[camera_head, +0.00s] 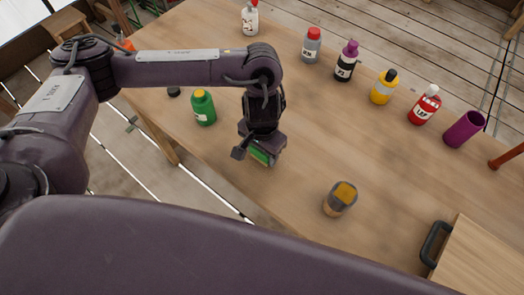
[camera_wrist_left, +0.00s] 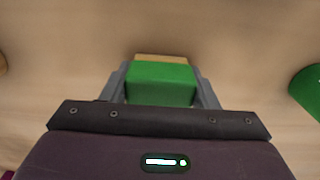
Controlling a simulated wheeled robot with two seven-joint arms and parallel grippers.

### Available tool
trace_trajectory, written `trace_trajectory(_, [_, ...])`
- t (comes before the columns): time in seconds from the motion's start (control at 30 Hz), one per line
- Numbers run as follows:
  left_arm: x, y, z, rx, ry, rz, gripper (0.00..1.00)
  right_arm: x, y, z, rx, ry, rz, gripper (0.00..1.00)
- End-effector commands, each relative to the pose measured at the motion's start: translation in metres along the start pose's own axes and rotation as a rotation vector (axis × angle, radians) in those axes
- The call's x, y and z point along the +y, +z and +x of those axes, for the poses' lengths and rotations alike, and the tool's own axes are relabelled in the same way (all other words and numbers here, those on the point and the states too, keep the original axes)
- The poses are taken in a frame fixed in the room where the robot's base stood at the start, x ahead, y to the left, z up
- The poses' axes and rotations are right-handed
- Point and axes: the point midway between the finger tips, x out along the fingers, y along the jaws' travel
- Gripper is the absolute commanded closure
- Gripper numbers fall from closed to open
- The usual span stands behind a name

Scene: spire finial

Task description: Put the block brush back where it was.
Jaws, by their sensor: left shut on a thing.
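The block brush shows as a green block (camera_wrist_left: 160,84) with a tan strip along its far side in the left wrist view. In the head view only a green piece of the block brush (camera_head: 261,156) shows beneath the gripper. My left gripper (camera_wrist_left: 165,92) is shut on it, with one grey finger on each side. In the head view my left gripper (camera_head: 260,148) points down over the near part of the wooden table (camera_head: 300,135). The gripper hides much of the brush, and I cannot tell whether the brush touches the table. My right gripper is not in view.
A green bottle (camera_head: 203,108) stands left of my left gripper. Several bottles and a purple cup (camera_head: 464,129) line the far side. A wooden box with a black handle (camera_head: 436,243) is at lower right.

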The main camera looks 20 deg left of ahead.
Motion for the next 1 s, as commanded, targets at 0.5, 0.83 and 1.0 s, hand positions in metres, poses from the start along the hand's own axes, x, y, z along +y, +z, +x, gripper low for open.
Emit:
trace_trajectory(0.5, [0.0,0.0,0.004,0.001,-0.001,-0.001,0.31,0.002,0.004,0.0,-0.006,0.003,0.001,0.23])
trace_trajectory(0.83, [0.0,0.0,0.004,0.001,-0.001,0.0,0.24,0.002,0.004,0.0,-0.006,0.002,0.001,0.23])
trace_trajectory(1.0, [0.0,-0.002,-0.013,0.006,-0.001,0.002,0.24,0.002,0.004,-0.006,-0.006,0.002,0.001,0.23])
